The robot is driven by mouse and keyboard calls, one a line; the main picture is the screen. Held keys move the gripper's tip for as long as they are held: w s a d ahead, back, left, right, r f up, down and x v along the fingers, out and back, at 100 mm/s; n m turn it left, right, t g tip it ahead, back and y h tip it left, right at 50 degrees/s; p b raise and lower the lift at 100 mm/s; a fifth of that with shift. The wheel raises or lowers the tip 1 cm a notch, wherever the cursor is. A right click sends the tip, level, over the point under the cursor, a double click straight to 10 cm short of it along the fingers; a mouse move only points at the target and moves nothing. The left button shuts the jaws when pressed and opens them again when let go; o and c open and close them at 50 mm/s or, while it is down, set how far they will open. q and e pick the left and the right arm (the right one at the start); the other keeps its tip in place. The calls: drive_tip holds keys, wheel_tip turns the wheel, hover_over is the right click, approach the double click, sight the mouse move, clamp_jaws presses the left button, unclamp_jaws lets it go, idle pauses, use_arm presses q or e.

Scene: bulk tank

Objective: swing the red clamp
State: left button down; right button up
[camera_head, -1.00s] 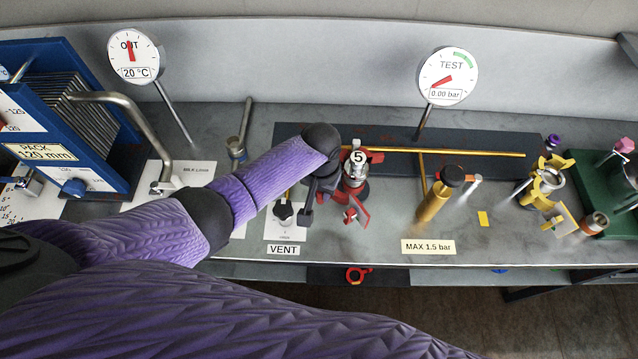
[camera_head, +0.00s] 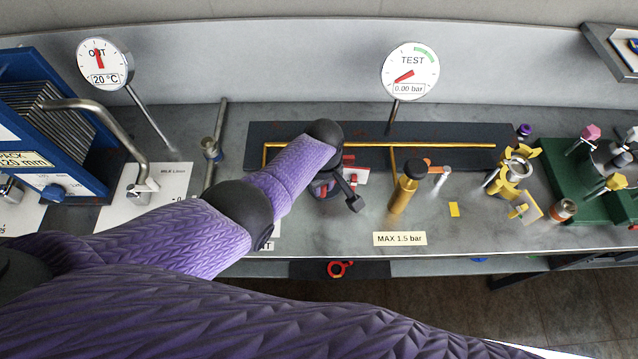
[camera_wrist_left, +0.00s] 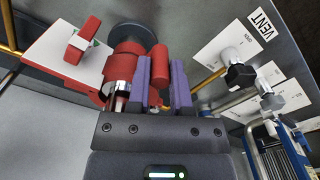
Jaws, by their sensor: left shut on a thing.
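The red clamp (camera_wrist_left: 128,58) shows in the left wrist view as red rounded parts around a shiny metal fitting. My left gripper (camera_wrist_left: 162,72) is shut on a red part of it, with one purple finger on either side of a red bar. In the head view my arm and wrist hide most of the clamp; a red edge of it (camera_head: 318,188) shows beside my left gripper (camera_head: 345,195). A white plate with a red piece (camera_wrist_left: 68,55) adjoins the clamp; it also shows in the head view (camera_head: 355,177). My right gripper is not in view.
A yellow cylinder with a black knob (camera_head: 402,195) stands right of the clamp. The TEST gauge (camera_head: 410,72) reads 0.00 bar behind it. The VENT label (camera_wrist_left: 262,24) and a black-knobbed valve (camera_wrist_left: 240,73) are near the gripper. The counter's front edge lies close.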

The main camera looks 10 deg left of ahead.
use_arm(q)
drive_tip(key=shift+w+d+n, duration=0.3)
drive_tip(key=shift+w+n, duration=0.1)
drive_tip(key=shift+n, duration=0.3)
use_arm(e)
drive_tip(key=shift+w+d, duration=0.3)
use_arm(q)
drive_tip(key=c, duration=0.5)
unclamp_jaws()
drive_tip(key=shift+c, duration=0.2)
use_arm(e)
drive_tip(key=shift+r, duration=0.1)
use_arm(q)
wheel_tip(320, 180, up, 10)
drive_tip(key=p, duration=0.6)
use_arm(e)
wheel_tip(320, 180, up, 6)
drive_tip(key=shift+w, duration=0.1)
